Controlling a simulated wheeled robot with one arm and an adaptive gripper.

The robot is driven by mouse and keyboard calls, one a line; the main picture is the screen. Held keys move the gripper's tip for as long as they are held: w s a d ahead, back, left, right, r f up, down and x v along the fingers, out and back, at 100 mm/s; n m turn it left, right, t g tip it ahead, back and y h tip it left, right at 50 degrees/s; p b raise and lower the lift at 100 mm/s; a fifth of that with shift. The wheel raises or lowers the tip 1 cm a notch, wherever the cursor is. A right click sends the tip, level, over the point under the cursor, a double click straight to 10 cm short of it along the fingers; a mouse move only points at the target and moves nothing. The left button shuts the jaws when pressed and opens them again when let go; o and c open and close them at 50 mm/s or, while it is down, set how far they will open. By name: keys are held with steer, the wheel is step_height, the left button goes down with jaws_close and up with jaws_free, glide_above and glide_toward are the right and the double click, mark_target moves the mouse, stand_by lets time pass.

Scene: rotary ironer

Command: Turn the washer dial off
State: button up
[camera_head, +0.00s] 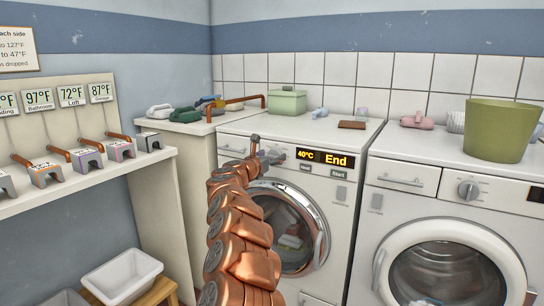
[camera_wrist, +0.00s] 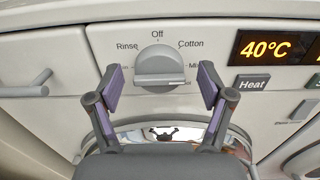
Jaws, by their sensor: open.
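The washer dial (camera_wrist: 160,66) is a round grey knob with a raised grip bar on the white panel. "Off" is printed above it, "Rinse" at upper left and "Cotton" at upper right; lower labels are partly covered. The bar looks roughly level, but I cannot tell which end points. My gripper (camera_wrist: 160,88) is open and empty, with one purple-padded finger on each side of the dial and gaps between. In the head view my gripper (camera_head: 266,156) is at the left washer's (camera_head: 342,226) panel and hides most of the dial.
The washer display (camera_head: 325,158) reads "40°C" and "End", with Heat and Start buttons below. A second machine (camera_head: 405,215) with its own dial (camera_head: 468,189) stands at right. A drawer handle (camera_wrist: 28,87) lies left of the dial. A shelf (camera_head: 85,187) is at far left.

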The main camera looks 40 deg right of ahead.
steer(key=shift+w+d, duration=0.1)
steer(key=shift+d, duration=0.15)
steer(key=shift+c, duration=0.2)
steer(key=c, duration=1.1)
